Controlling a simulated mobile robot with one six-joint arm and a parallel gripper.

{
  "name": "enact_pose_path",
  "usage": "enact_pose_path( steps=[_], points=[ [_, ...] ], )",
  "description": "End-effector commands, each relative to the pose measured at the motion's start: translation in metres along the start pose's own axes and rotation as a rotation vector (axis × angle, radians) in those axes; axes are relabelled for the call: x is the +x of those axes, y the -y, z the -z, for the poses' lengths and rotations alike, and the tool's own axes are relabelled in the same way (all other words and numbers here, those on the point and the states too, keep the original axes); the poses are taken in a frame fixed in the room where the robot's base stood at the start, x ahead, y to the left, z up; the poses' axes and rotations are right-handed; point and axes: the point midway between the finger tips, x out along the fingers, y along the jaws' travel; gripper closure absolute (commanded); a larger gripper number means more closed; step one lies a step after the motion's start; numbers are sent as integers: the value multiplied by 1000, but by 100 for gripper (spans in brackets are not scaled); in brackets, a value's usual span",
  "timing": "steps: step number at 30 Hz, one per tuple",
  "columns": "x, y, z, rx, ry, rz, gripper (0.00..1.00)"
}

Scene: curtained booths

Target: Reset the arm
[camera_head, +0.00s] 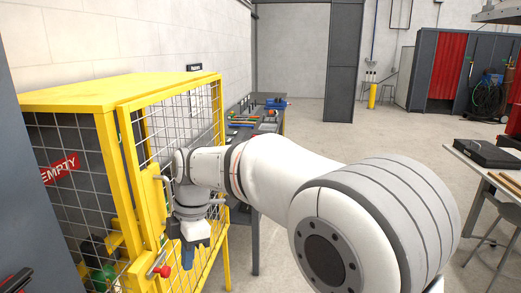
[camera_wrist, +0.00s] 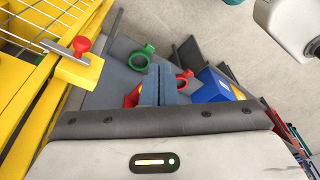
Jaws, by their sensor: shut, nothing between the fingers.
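My arm reaches forward and left in the head view, its white links bent down to my gripper (camera_head: 188,254). The gripper hangs close to the front of a yellow mesh cage (camera_head: 150,82), beside the cage's red-knobbed latch (camera_head: 160,270). In the wrist view my gripper (camera_wrist: 159,84) has its two blue-grey fingers together with nothing between them. The red knob of the latch (camera_wrist: 81,44) shows to the left of the fingers, apart from them. The cage door looks shut in the head view.
A red "EMPTY" sign (camera_head: 58,168) hangs on the cage's side. A workbench (camera_head: 258,122) with tools stands behind the arm. A table (camera_head: 485,170) with a black case is at right. Red-curtained booths (camera_head: 448,66) stand at the back right. Open floor lies between.

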Motion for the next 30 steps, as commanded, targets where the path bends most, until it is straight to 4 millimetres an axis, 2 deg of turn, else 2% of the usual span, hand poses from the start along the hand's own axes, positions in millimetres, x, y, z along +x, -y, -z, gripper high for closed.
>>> enact_pose_path(
  steps=[1,6,12,15,18,21,25,30],
  points=[
    [-9,19,-26,151,11,-38,100],
    [-24,84,-97,684,33,-161,100],
    [-18,173,-155,1300,15,-322,100],
    [-7,215,-174,1583,-11,-403,100],
    [6,248,-185,1813,-43,-473,100],
    [16,271,-191,1975,-72,-525,100],
    [23,285,-196,2083,-94,-560,100],
    [24,287,-196,2105,-99,-565,100]
  ],
)
